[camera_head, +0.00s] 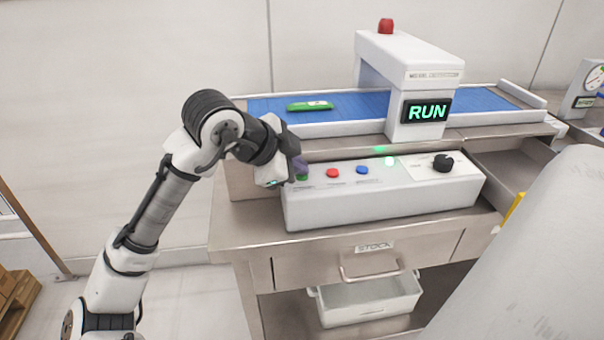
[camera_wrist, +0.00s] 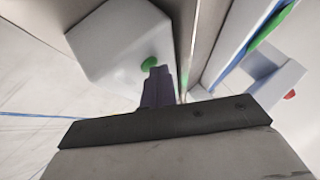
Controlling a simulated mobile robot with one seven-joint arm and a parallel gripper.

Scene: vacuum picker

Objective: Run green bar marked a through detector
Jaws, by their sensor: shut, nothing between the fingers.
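A green bar (camera_head: 310,106) with a pale label lies on the left part of the blue conveyor belt (camera_head: 365,104); I cannot read the label. The white metal detector (camera_head: 408,62) arches over the belt to the right of the bar. Its screen (camera_head: 427,111) reads RUN in green. My gripper (camera_head: 299,168) is shut and empty, at the left end of the white control box (camera_head: 385,204), by the green button (camera_head: 302,178). In the wrist view the gripper's fingertips (camera_wrist: 157,72) are close beside the green button (camera_wrist: 148,63); I cannot tell whether they touch it.
A red button (camera_head: 333,173), a blue button (camera_head: 362,170) and a black knob (camera_head: 443,163) are on the control box. A red lamp (camera_head: 385,26) tops the detector. A drawer marked STOCK (camera_head: 372,257) is below, over a white bin (camera_head: 368,298). A dial gauge (camera_head: 594,78) stands at far right.

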